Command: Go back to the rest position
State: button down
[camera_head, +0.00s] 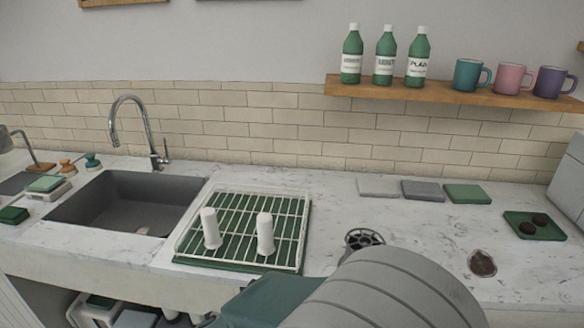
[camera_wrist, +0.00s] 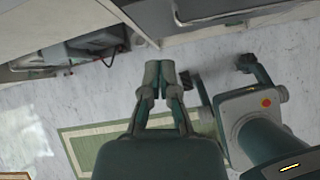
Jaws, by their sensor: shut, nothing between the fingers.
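My gripper (camera_wrist: 160,80) shows in the wrist view, its two fingertips together with nothing between them. It hangs in free space over a pale floor, clear of the things around it. The head view does not show the gripper; a large grey part of my arm fills the bottom middle and right there, in front of the counter.
In the head view the white counter (camera_head: 340,215) holds a sink (camera_head: 125,205), a rack (camera_head: 180,240) with two white cylinders, and a green tray (camera_head: 555,232). A brown spill (camera_head: 482,263) lies at right. A wooden shelf (camera_head: 440,97) carries bottles and mugs.

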jog(key=d+r+m+g+h, duration=0.1)
jog(key=d+r+m, duration=0.55)
jog(key=d, duration=0.25)
jog(key=d+r+m+g+h, duration=0.1)
jog(key=d+r+m, duration=0.4)
jog(key=d+m, duration=0.3)
jog(key=s+d+r+m+y, duration=0.1)
jog(key=s+d+r+m, duration=0.3)
jog(key=m, duration=0.5)
jog(key=s+d+r+m+y, duration=0.2)
jog(key=s+d+r+m, duration=0.2)
jog(key=s+m, duration=0.5)
jog(key=shift+d, duration=0.9)
